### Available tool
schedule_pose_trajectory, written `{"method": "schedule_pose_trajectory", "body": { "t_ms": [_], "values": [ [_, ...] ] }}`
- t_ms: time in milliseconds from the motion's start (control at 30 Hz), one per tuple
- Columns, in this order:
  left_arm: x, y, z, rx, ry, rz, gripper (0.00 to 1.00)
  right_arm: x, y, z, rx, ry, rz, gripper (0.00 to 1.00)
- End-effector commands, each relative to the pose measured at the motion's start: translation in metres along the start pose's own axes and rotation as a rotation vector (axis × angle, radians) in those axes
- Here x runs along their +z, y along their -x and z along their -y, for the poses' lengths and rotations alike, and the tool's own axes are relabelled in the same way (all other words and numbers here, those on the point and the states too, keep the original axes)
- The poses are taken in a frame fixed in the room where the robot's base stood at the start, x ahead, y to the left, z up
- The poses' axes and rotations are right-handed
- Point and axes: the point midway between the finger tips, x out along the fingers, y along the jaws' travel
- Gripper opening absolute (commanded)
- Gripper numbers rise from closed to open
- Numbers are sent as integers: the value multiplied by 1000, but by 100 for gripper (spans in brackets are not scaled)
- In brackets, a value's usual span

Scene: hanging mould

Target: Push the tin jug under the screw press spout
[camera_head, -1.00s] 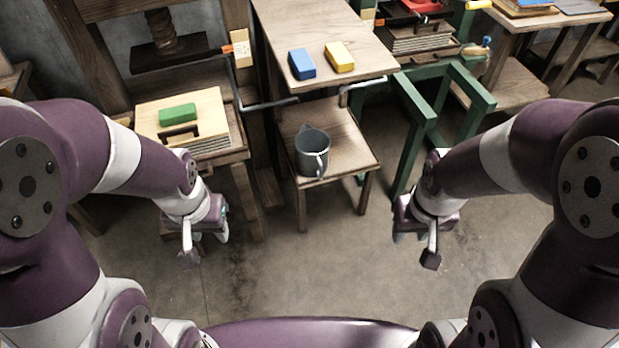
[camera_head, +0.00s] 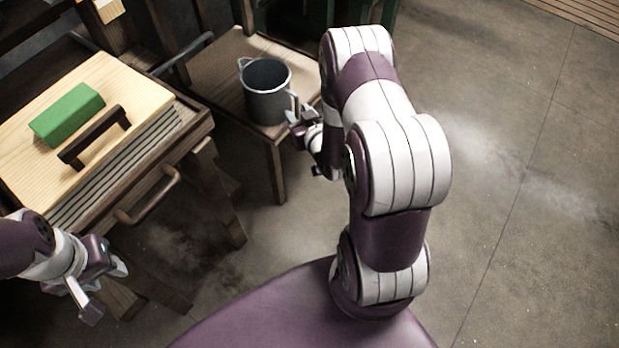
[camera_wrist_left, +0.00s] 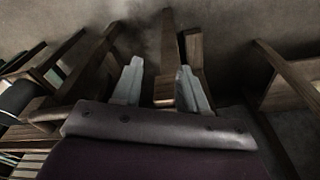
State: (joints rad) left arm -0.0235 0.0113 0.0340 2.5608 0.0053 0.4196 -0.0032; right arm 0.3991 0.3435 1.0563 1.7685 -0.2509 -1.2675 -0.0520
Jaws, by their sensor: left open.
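The grey tin jug (camera_head: 266,92) stands upright on a low wooden stool (camera_head: 215,66) in the head view. Its handle faces right, towards my right gripper. My right gripper (camera_head: 297,121) is low beside the jug's right side; I cannot tell whether it touches the jug or whether its fingers are open. My left gripper (camera_head: 118,268) is at the lower left, away from the jug. It is open and empty, its two pale fingers apart in the left wrist view (camera_wrist_left: 160,88).
A stack of boards (camera_head: 152,98) with a green block (camera_head: 66,114) and a dark handle (camera_head: 92,137) lies on the wooden bench at left. A wooden bar handle (camera_head: 149,196) sticks out from the bench front. Open floor (camera_head: 530,200) lies to the right.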

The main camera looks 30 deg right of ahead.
Motion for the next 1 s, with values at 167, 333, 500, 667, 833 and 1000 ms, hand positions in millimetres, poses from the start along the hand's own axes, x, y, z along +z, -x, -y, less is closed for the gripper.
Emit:
{"method": "schedule_pose_trajectory", "body": {
  "t_ms": [167,333,500,667,833,1000],
  "values": [
    [9,-81,0,0,0,-2,43,89,-2,-14,46,-35,-249,39],
    [10,-89,0,0,0,-3,43,93,1,-18,59,-43,-330,39],
    [11,-101,0,0,0,-3,43,81,-32,-20,57,-42,-335,39],
    [13,-117,0,0,0,-3,43,69,-69,-22,57,-43,-333,39],
    [14,-128,0,0,0,-2,43,58,-98,-24,59,-43,-331,39],
    [15,-131,0,0,0,-2,43,51,-110,-25,59,-45,-328,39]
  ]
}}
